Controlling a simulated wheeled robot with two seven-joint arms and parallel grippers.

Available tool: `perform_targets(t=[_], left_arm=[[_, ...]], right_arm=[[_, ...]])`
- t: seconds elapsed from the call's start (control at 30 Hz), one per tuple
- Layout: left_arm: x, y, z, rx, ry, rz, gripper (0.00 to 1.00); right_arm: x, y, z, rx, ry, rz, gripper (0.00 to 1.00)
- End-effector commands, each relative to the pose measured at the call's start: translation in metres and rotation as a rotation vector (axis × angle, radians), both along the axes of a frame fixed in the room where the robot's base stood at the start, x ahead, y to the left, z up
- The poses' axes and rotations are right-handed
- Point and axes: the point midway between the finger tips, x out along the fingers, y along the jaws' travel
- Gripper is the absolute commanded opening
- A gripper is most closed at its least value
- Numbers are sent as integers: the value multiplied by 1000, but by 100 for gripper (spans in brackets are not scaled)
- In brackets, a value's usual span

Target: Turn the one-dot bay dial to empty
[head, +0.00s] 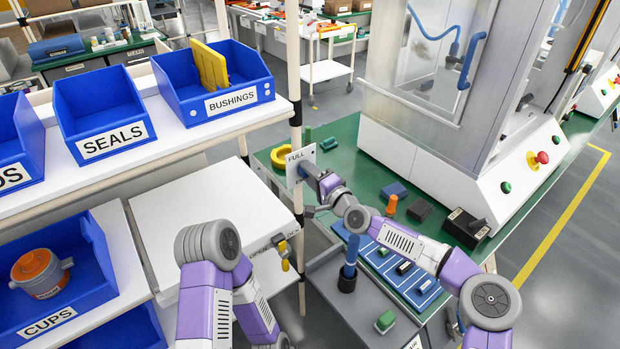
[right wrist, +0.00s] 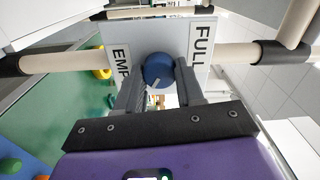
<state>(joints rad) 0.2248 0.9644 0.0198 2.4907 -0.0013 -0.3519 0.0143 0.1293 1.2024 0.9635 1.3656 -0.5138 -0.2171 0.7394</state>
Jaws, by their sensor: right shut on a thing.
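The dial is a round blue knob (right wrist: 158,70) with a white pointer line, on a white plate (head: 294,156) fixed to the shelf's right post. The plate reads FULL on the right and EMP, partly hidden, on the left in the right wrist view. The pointer line points down and slightly left there, between the two labels. My right gripper (right wrist: 160,88) has its fingers on both sides of the knob and is shut on it; it also shows in the head view (head: 308,173). My left arm shows, but its gripper is out of view.
A green bench (head: 340,140) carries a yellow ring (head: 281,157), small blocks and a white press (head: 470,165). A grey cart top is below my right arm.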

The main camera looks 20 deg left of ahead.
Motion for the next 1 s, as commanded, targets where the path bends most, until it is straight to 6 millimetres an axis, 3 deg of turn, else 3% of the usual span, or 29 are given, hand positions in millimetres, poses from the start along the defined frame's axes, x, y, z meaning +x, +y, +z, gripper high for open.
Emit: perform_targets(t=[0.6, 1.0], left_arm=[[0, 0, -22, 0, 0, 0, 43], [0, 0, -27, 0, 0, 0, 43]], right_arm=[[0, 0, -2, 353, 455, 1, 7], [-1, 1, -2, 499, 641, 1, 7]])
